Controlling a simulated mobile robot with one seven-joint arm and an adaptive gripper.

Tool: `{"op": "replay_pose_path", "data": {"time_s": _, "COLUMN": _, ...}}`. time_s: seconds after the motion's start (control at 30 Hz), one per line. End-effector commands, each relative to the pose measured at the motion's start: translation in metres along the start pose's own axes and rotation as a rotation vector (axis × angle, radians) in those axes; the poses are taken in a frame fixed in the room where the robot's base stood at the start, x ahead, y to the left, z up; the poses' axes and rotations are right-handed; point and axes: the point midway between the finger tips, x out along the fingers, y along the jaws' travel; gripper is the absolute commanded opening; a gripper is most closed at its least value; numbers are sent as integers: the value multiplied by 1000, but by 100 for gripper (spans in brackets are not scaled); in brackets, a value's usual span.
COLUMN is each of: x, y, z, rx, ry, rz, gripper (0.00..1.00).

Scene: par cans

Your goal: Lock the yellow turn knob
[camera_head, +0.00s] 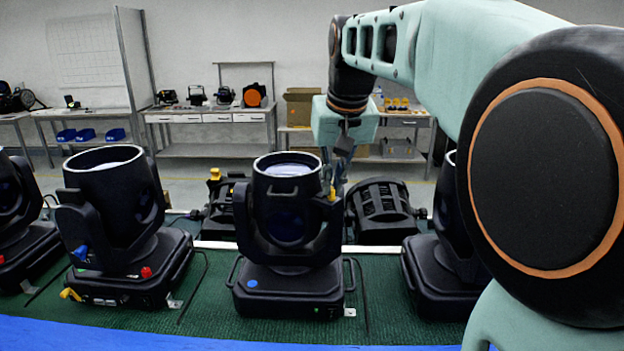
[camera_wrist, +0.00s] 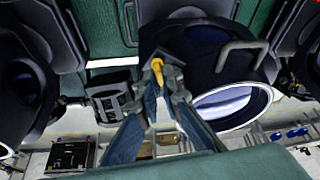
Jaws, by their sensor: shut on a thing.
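The yellow turn knob (camera_head: 332,193) sits on the right side of the middle moving-head light (camera_head: 287,215), near the top of its yoke arm. My gripper (camera_head: 338,178) reaches down to it from above. In the wrist view, the yellow knob (camera_wrist: 157,70) shows between the fingertips of my gripper (camera_wrist: 158,76), which are shut on it. The fingertips partly cover the knob, and its exact turn angle is hard to tell. The light's head points upward, with its lens (camera_wrist: 228,105) and handle visible in the wrist view.
Another light (camera_head: 110,220) with blue, red and yellow knobs stands to the left; one more at right is partly hidden by my arm. Black fixtures (camera_head: 383,207) lie behind the middle light. All rest on green carpet (camera_head: 215,300). Tables with equipment stand at the back wall.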

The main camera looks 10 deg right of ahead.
Motion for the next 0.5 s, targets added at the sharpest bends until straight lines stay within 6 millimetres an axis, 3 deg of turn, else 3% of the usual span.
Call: {"op": "replay_pose_path", "data": {"time_s": 0.5, "x": -1, "y": 5, "z": -2, "rx": -433, "ry": -1, "rz": -181, "gripper": 0}}
